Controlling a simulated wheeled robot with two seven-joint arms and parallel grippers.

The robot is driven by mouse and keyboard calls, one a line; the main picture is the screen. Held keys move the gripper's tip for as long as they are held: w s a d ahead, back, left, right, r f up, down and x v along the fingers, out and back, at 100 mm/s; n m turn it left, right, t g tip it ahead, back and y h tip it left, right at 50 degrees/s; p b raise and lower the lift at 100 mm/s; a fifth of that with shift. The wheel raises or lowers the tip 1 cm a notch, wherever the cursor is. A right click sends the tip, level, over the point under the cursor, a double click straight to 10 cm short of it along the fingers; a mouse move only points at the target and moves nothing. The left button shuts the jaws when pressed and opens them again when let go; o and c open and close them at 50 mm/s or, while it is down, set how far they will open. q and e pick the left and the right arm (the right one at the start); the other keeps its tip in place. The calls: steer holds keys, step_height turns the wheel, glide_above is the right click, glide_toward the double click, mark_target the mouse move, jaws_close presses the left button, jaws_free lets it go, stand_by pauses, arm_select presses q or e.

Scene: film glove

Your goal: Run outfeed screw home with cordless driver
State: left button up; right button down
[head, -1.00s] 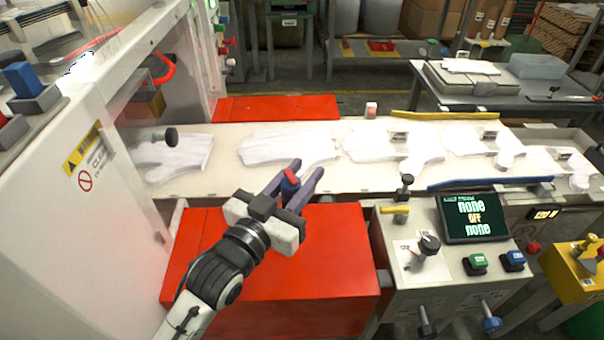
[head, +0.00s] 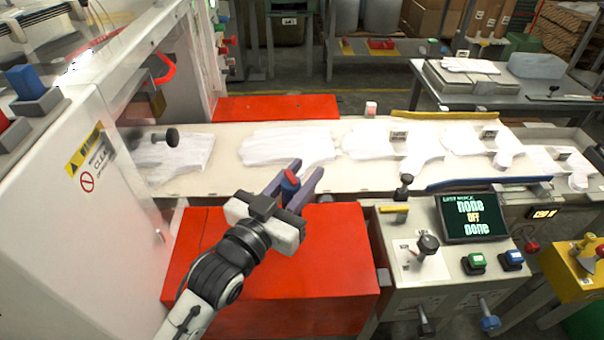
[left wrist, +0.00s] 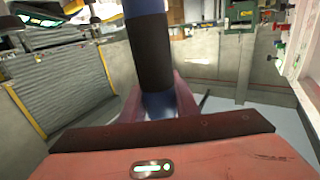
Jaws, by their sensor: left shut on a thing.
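My left gripper (head: 296,183) is over the red cabinet by the conveyor's near edge, its fingers pointing toward the belt. It is shut on an upright dark blue cylinder with a red end (head: 290,182), which may be the cordless driver's grip. My right gripper is out of view.
White gloves (head: 287,147) lie along the conveyor. The red cabinet (head: 318,268) is below my left arm. A control panel (head: 402,252) with a screen (head: 474,217), a lever and buttons stands to the right. A white machine housing (head: 75,240) blocks the left.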

arm_select(q)
steer(key=p, duration=0.2)
steer(key=shift+f+p, duration=0.25)
steer(key=shift+p, duration=0.15)
stand_by(2.9)
steer(key=shift+f+p, duration=0.15)
steer(key=shift+p, duration=0.2)
stand_by(0.6)
steer(key=shift+f, duration=0.2)
stand_by(0.3)
step_height(320, 180, up, 6)
stand_by(1.0)
